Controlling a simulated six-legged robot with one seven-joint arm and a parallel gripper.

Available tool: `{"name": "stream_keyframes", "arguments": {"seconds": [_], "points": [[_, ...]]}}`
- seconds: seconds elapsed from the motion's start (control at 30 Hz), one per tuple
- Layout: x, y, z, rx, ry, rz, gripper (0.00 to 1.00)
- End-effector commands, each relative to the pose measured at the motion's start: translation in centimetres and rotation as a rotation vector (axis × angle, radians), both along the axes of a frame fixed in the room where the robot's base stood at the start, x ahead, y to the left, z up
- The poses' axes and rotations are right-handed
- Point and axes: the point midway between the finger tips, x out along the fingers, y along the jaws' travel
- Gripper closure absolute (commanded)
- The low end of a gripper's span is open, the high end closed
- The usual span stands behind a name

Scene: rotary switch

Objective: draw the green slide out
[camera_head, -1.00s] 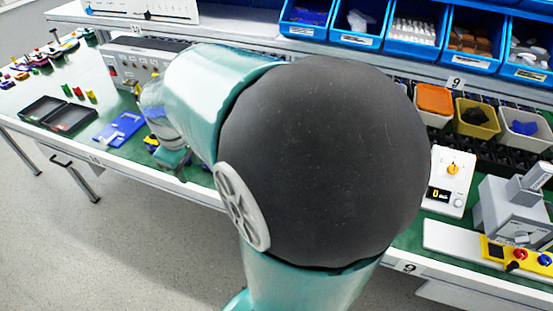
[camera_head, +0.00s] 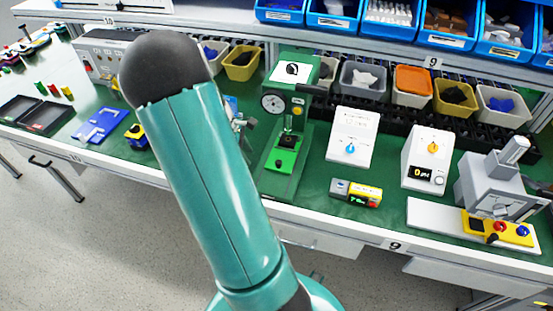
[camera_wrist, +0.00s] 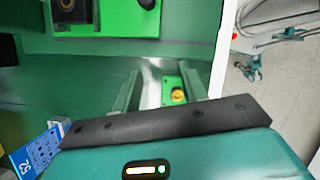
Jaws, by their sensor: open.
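The bright green slide (camera_head: 281,160) sits low on a green stand with a round dial gauge (camera_head: 274,104). It carries a dark block and a black knob nearer the bench front. In the wrist view the slide (camera_wrist: 110,22) is at the top left, with the black knob at the top edge. My gripper (camera_wrist: 160,78) is open, its two fingers apart, and no part of the slide is between them. A small green part with a yellow knob (camera_wrist: 178,96) shows between the fingers in the picture. In the head view my arm hides most of the gripper, left of the stand.
A white box with a blue knob (camera_head: 351,147) and a small yellow-grey meter (camera_head: 356,192) stand right of the stand. A blue card (camera_wrist: 35,152) lies near my gripper in the wrist view. The bench's white edge (camera_wrist: 222,50) runs close by on the right.

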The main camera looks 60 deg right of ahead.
Motion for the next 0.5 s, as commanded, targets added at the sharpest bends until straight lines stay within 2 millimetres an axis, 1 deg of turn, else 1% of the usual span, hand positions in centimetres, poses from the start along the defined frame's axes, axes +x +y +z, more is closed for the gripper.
{"name": "stream_keyframes", "arguments": {"seconds": [0.03,0.43,0.5], "points": [[-1.0,-0.4,0.0,0.0,0.0,-0.002,0.57],[-8.1,-3.5,0.0,0.0,0.0,-0.001,0.57],[-8.3,-3.6,-1.2,0.003,0.002,0.001,0.57]]}}
